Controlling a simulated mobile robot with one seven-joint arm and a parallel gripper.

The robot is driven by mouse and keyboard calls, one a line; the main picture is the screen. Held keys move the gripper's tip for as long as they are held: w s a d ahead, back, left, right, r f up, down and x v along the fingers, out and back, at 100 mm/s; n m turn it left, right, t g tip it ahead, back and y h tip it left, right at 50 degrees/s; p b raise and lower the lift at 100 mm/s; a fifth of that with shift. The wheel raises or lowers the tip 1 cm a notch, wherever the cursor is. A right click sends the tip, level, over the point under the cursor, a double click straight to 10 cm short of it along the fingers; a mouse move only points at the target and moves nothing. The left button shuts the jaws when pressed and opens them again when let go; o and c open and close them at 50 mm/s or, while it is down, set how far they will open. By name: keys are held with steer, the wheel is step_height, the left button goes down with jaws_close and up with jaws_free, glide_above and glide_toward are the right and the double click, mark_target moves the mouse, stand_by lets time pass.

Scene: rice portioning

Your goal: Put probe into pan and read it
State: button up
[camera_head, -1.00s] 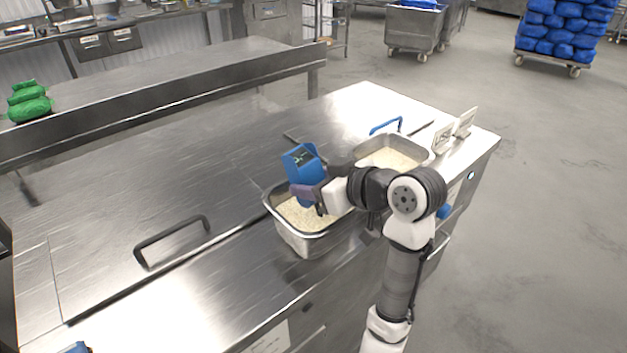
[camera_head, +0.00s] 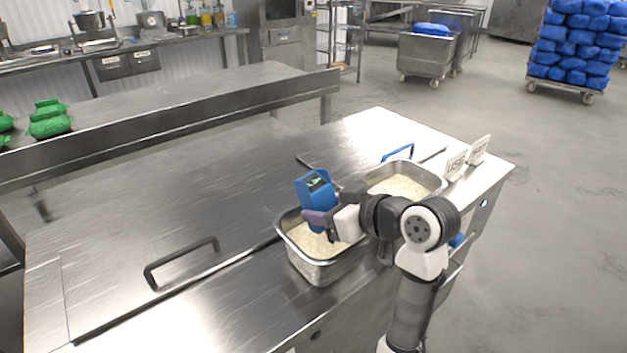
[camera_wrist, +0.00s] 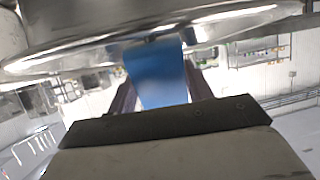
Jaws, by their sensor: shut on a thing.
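My gripper (camera_head: 318,217) is shut on the blue probe (camera_head: 316,187), a handheld unit with a small dark display on top showing a green mark. The display is too small to read. The probe is upright over the near steel pan (camera_head: 323,271), which holds white rice (camera_head: 311,240). Whether its tip is in the rice cannot be seen. A second pan of rice (camera_head: 432,179) sits behind and to the right. In the wrist view the blue probe (camera_wrist: 157,75) is between the fingers, with a shiny metal rim (camera_wrist: 60,52) close by.
Two white label stands (camera_head: 456,165) are at the counter's right end, near a blue handle (camera_head: 398,152). Green bags (camera_head: 48,120) lie on the shelf behind.

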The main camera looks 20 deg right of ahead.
step_height(320, 180, up, 12)
steer(key=p, duration=0.9)
steer(key=shift+p, duration=0.3)
steer(key=shift+d, duration=0.15)
